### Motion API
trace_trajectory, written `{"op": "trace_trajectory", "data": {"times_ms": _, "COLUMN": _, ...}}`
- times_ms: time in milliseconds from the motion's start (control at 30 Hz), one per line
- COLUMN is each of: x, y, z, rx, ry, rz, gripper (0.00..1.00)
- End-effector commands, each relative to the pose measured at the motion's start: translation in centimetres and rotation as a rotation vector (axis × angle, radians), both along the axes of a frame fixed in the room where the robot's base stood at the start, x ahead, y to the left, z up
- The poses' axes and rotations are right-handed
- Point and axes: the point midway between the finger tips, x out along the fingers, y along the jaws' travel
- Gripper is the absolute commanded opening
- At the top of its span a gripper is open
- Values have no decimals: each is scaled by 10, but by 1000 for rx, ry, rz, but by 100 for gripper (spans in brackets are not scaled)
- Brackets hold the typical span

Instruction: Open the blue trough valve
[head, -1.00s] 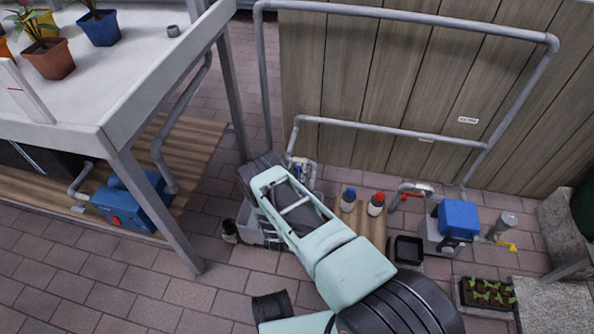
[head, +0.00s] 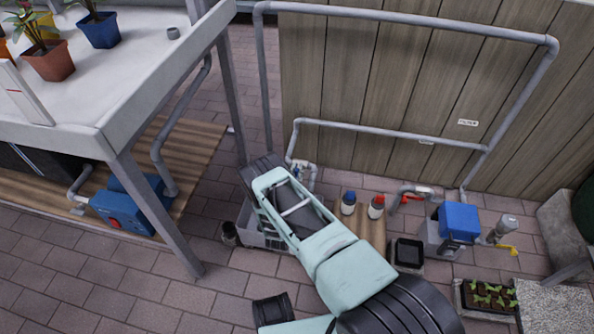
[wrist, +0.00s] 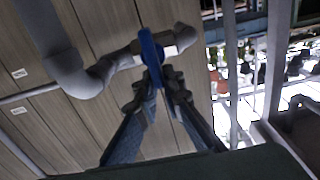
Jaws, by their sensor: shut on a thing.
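The blue trough valve's handle (wrist: 149,48) is a blue bar on a white valve body in a grey pipe, in the wrist view. The bar lies roughly crosswise to the pipe there. My gripper (wrist: 162,78) is shut on the lower end of the blue handle, its fingertips on either side of it. In the head view the valve (head: 299,169) shows only as a small bit of blue and white at the pipe's lower end; my arm hides the gripper and most of the handle.
Grey pipes (head: 390,132) run along the wooden wall. A grey crate (head: 262,236) stands on the floor beneath my wrist. A white table (head: 150,75) is at left.

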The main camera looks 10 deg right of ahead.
Motion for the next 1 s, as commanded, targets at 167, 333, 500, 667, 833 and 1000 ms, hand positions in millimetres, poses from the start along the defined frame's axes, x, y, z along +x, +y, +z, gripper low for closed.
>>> {"op": "trace_trajectory", "data": {"times_ms": 167, "x": 0, "y": 2, "z": -1, "rx": -38, "ry": 17, "rz": 0, "gripper": 0}}
{"op": "trace_trajectory", "data": {"times_ms": 333, "x": 2, "y": 5, "z": -1, "rx": -124, "ry": 51, "rz": 1, "gripper": 0}}
{"op": "trace_trajectory", "data": {"times_ms": 500, "x": 4, "y": 8, "z": -2, "rx": -254, "ry": 104, "rz": 2, "gripper": 0}}
{"op": "trace_trajectory", "data": {"times_ms": 667, "x": 5, "y": 12, "z": -3, "rx": -395, "ry": 162, "rz": 2, "gripper": 0}}
{"op": "trace_trajectory", "data": {"times_ms": 833, "x": 6, "y": 16, "z": -6, "rx": -545, "ry": 224, "rz": 2, "gripper": 0}}
{"op": "trace_trajectory", "data": {"times_ms": 1000, "x": 8, "y": 20, "z": -9, "rx": -693, "ry": 287, "rz": 2, "gripper": 0}}
